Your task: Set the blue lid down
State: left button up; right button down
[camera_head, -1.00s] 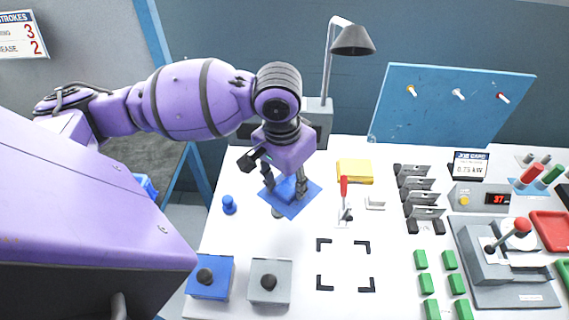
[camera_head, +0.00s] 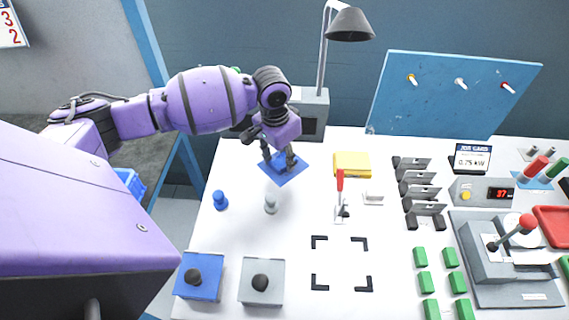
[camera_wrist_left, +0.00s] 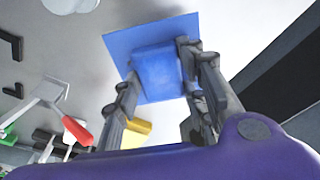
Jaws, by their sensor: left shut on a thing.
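The blue lid (camera_head: 284,179) is a flat square plate with a raised blue block in its middle. My left gripper (camera_head: 278,163) is shut on this block, one finger on each side. In the left wrist view the lid (camera_wrist_left: 121,44) shows between the fingers (camera_wrist_left: 155,85), with its plate beyond them. In the head view the lid is over the back left part of the white bench (camera_head: 245,255). I cannot tell whether a gap separates it from the top. My right gripper is not in view.
A blue peg (camera_head: 220,201) and a grey peg (camera_head: 270,204) stand in front of the lid. Blue (camera_head: 207,291) and grey (camera_head: 255,294) boxes with black knobs are at the front left. A yellow block (camera_head: 352,165) and red-handled clamp (camera_head: 340,183) are to the right. Black corner marks (camera_head: 319,242) frame clear bench.

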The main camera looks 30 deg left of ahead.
aim_at(283, 159)
pick_arm(q)
jog(key=shift+w+f, duration=0.45)
jog(key=shift+f, duration=1.35)
jog(key=shift+f, duration=0.1)
jog(key=shift+s+f, duration=0.1)
jog(key=o, duration=1.2)
jog(key=r, duration=0.4)
jog(key=s+r, duration=0.1)
jog(key=r, duration=0.7)
jog(key=shift+s+a+r+p, duration=0.15)
jog(key=shift+s+a+p, duration=0.1)
jog(key=shift+p, duration=0.1)
